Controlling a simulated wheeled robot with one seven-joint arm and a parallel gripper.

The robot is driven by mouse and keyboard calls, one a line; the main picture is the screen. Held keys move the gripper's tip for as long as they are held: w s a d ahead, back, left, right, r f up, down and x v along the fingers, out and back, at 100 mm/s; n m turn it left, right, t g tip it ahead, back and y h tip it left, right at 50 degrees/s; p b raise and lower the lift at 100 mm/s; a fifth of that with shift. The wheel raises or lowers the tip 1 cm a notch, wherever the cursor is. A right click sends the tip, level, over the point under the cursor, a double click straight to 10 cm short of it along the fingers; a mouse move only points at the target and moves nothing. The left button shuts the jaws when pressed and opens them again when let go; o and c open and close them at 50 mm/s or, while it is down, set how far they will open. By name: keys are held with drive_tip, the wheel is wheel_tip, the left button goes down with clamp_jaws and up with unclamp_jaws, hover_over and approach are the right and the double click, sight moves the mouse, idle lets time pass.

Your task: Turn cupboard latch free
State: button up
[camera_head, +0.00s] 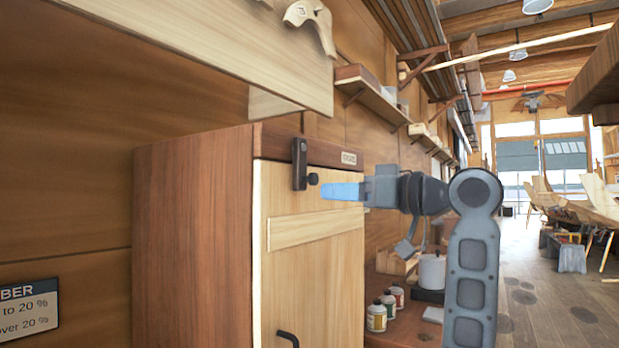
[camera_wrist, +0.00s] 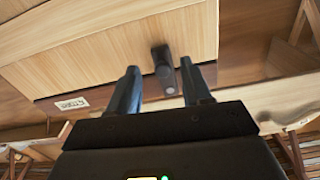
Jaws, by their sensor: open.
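The cupboard latch (camera_head: 299,164) is a dark upright bar at the top left corner of the cupboard's pale door (camera_head: 312,285). Its upper part lies on the dark top rail and its lower end overlaps the door. A small dark round knob (camera_head: 313,178) sticks out near its lower end. My gripper (camera_head: 326,190) is in front of the door, just right of and slightly below the knob. In the wrist view, my gripper (camera_wrist: 160,66) is open, with the latch (camera_wrist: 162,58) showing between its two fingers. I cannot tell whether either finger touches it.
The cupboard (camera_head: 195,240) has a dark door handle (camera_head: 288,338) low on the door. A pale wooden board (camera_head: 200,50) overhangs above left. Several jars (camera_head: 376,317) and a white pot (camera_head: 432,270) stand on a bench right of the cupboard. Open floor lies farther right.

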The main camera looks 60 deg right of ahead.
sight(316, 178)
drive_tip(key=shift+n, duration=0.4)
drive_tip(key=w+r, duration=0.1)
drive_tip(key=w, duration=0.1)
drive_tip(key=w+p, duration=0.1)
drive_tip(key=w, duration=0.1)
drive_tip(key=w+r, duration=0.1)
drive_tip(key=w, duration=0.1)
drive_tip(key=shift+w+d+r, duration=0.1)
drive_tip(key=shift+w+r, duration=0.15)
drive_tip(key=shift+r, duration=0.1)
clamp_jaws()
